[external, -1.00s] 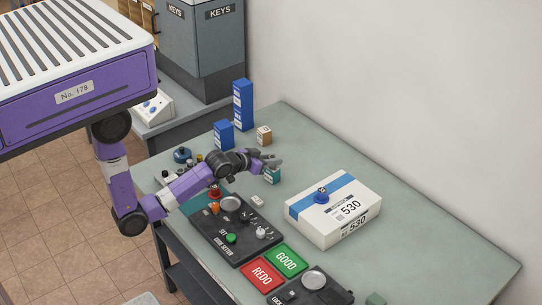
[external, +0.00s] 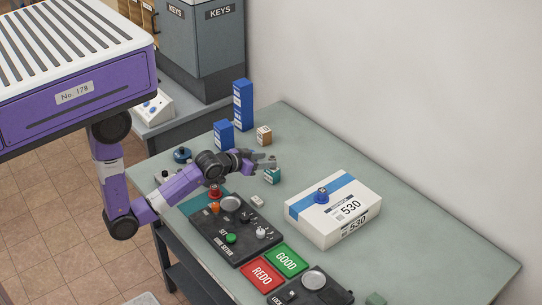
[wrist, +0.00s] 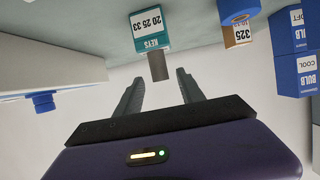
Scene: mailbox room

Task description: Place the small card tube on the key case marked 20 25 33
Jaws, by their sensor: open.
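The key case marked 20 25 33 is a small teal and white box (wrist: 152,28); it also shows in the external view (external: 272,175), partly under my gripper. The wrist view is upside down. In it the small card tube (wrist: 158,66), a plain grey-brown cylinder, stands upright and appears to rest on the case's top. My gripper (wrist: 158,80) is open, with one finger to each side of the tube's line and a gap around it. In the external view my gripper (external: 268,161) is just above and beside the case; I cannot make out the tube there.
A white box marked 530 (external: 334,213) with a blue knob stands to the right. Blue bulb boxes (external: 243,106) and a brown box (external: 264,135) stand behind. A dark control panel (external: 215,232) lies in front. The table's right end is mostly clear.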

